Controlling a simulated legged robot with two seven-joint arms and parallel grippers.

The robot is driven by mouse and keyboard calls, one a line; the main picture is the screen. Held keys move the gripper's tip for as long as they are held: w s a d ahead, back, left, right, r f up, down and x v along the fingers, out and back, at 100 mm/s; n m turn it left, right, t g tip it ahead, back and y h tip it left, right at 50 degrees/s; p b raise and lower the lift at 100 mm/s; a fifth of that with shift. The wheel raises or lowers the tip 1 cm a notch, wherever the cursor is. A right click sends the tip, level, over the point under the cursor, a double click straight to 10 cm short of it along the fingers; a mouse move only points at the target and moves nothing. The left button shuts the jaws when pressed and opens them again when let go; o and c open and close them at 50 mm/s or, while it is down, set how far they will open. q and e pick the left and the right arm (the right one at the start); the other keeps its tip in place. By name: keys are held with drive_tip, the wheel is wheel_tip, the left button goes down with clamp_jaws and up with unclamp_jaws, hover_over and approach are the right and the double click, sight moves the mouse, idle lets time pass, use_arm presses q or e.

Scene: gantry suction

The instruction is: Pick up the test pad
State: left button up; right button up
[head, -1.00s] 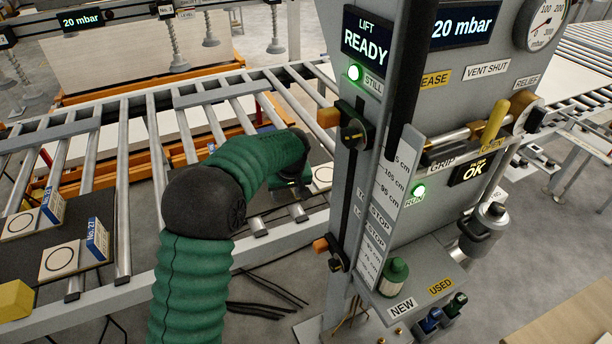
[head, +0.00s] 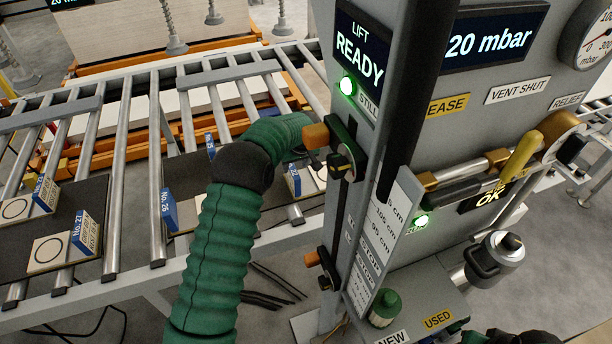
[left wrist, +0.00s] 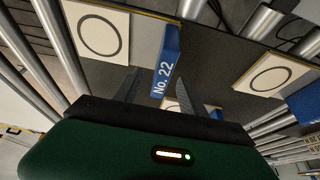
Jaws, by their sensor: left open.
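Several cream square pads with a black ring and a blue numbered block lie on the dark bed between rollers. In the head view one pad (head: 45,254) has block No. 27 (head: 85,233); which is the test pad I cannot tell. My green left arm reaches over the rollers, its gripper hidden behind the grey column. In the left wrist view my left gripper (left wrist: 172,92) is open, with blue block No. 22 (left wrist: 166,62) in line between its fingers; contact is unclear. A ringed pad lies on the left (left wrist: 97,35), another on the right (left wrist: 265,74).
The grey lift column (head: 350,140) with its orange-knobbed levers stands close to my left forearm. Its panel reads READY (head: 360,60) and 20 mbar. Metal rollers (head: 117,180) cross the conveyor.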

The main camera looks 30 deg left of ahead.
use_arm(q)
drive_tip(key=x, duration=0.5)
drive_tip(key=p+x, duration=0.1)
drive_tip(key=x, duration=0.2)
drive_tip(key=shift+s+a, duration=0.15)
drive_tip(key=shift+a, duration=0.15)
drive_tip(key=shift+w+f, duration=0.25)
drive_tip(key=shift+s+a, duration=0.1)
drive_tip(key=shift+s, duration=0.05)
drive_tip(key=shift+f+b, duration=0.2)
drive_tip(key=shift+b, duration=0.1)
clamp_jaws()
